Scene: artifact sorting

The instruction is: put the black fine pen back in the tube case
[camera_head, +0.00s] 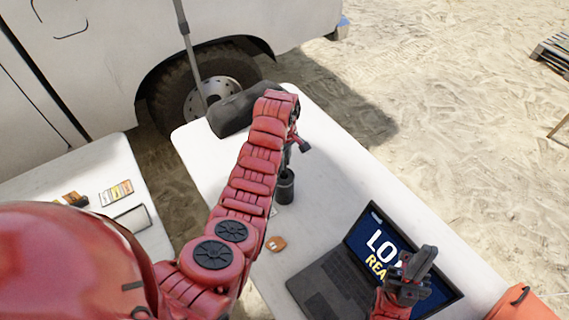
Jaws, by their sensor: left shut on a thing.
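The tube case (285,190) looks like a small dark upright cylinder on the white table, just below the end of my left arm. My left gripper (290,150) is directly above it, mostly hidden by the arm's red end link. It is shut on a thin dark thing that seems to be the black fine pen. The pen is too small and covered to make out, and I cannot tell whether its tip is inside the case. My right gripper (414,268) is in front of the laptop screen, away from the case; its finger gap is unclear.
An open laptop (335,287) stands at the table's front right. A small orange-brown round item (276,243) lies beside my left arm. A dark grey bag-like thing (235,112) is at the far edge. A second white table (110,160) stands left. White table (335,155) is clear right of the case.

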